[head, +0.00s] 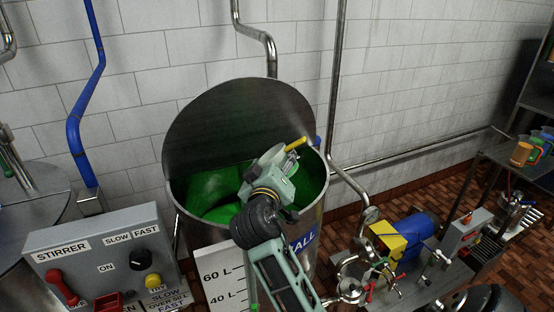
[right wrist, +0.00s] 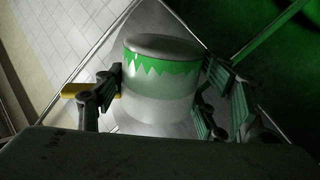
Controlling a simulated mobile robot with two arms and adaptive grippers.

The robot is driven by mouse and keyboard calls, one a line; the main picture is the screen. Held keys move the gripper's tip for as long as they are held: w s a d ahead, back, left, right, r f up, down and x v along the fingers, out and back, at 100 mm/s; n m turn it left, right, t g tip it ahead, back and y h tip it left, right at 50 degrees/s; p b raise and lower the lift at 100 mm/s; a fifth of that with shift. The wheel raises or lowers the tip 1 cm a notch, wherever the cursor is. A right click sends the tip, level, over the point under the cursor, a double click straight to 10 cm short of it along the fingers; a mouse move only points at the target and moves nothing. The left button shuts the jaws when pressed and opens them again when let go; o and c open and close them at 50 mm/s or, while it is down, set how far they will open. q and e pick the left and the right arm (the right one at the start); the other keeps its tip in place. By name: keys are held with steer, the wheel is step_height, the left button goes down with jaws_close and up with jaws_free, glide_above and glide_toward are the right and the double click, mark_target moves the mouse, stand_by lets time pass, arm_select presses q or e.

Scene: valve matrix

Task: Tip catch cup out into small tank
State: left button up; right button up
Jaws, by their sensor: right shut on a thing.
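The small tank (head: 312,212) stands in the middle of the head view, open, with a blue label partly showing "ALL". Bright green liquid (head: 207,188) lies inside it. My right gripper (head: 288,160) is over the tank's mouth, inside the outline of its rim. In the right wrist view its fingers (right wrist: 160,98) are shut on the catch cup (right wrist: 158,85), one on each side. The cup is pale grey with a jagged green band below its rim. A yellow piece (right wrist: 76,90) shows beside the left finger. The cup's tilt is hard to tell. My left gripper is out of view.
A grey stirrer control box (head: 100,262) stands at the left front. The tank's round metal lid (head: 235,118) is raised behind its mouth. Pipes run along the tiled wall. A blue motor pump (head: 415,232) and a cart with coloured cups (head: 522,154) are to the right.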

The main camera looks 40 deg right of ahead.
mark_target(269, 151)
steer(key=shift+w+a+n+g+p, duration=0.15)
steer(key=shift+n+g+p, duration=0.35)
steer(key=shift+n+p, duration=1.2)
steer(key=shift+w+n, duration=0.2)
steer(key=shift+n, duration=0.1)
steer(key=n, duration=0.1)
steer(key=w+n+g, duration=0.1)
steer(key=shift+a+r+n+h, duration=0.3)
steer(key=shift+a+r+n, duration=0.05)
steer(key=shift+a+n, duration=0.05)
steer(key=shift+w+a+r+n+g+h, duration=0.2)
steer(key=shift+w+r+n+g, duration=0.1)
steer(key=shift+n, duration=0.5)
steer(key=shift+w+a+r+n+g+h, duration=0.1)
steer(key=shift+w+a+r+n+g, duration=0.15)
steer(key=shift+n, duration=0.55)
